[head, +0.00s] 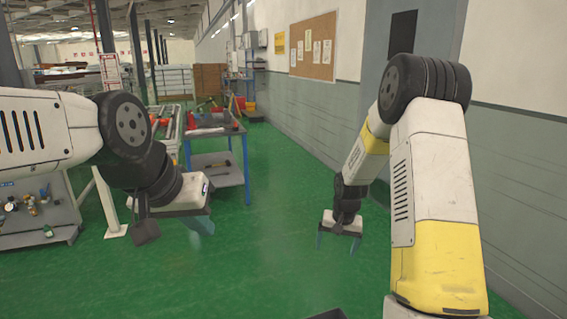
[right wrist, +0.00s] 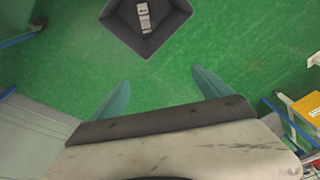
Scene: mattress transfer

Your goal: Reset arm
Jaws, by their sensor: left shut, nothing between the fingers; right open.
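My left gripper (head: 202,236) hangs in front of the blue-legged workbench, to the left of centre in the head view. Its teal fingers are together with nothing in them. My right gripper (head: 337,248) points down over the green floor, right of centre. Its two teal fingers stand apart and empty, and it also shows in the right wrist view (right wrist: 160,78) with only floor between the fingers. Neither gripper visibly touches anything. No mattress is seen in either view.
A workbench (head: 215,131) with tools stands behind my left gripper. A grey wall (head: 310,115) with a cork board runs along the right. A dark square tray-like thing (right wrist: 172,32) holds a small grey item. Green floor (head: 275,215) is clear in the middle.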

